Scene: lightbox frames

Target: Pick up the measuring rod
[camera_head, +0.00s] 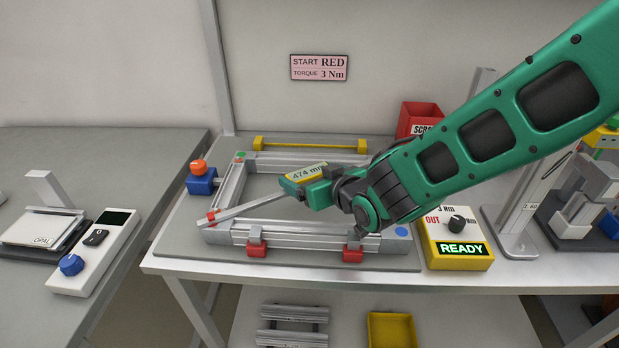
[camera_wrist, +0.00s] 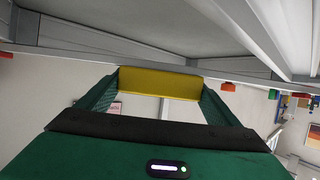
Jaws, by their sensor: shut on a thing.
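The measuring rod (camera_head: 245,207) is a long thin grey bar with a yellow block marked "474 mm" (camera_head: 307,172). My gripper (camera_head: 303,185) is shut on this yellow block, which also shows between the green fingers in the wrist view (camera_wrist: 160,84). The rod slants from my gripper down-left across the metal frame (camera_head: 235,182), its left end over or near the frame's left side. I cannot tell whether it touches the frame. My gripper and arm hide the frame's right side.
A yellow torque box reading READY (camera_head: 461,249) stands right of the frame. A blue block with an orange knob (camera_head: 201,180) stands at its left. A red scrap bin (camera_head: 420,118) is behind. Red clamps (camera_head: 257,251) sit along the front rail. The frame's middle is mostly open.

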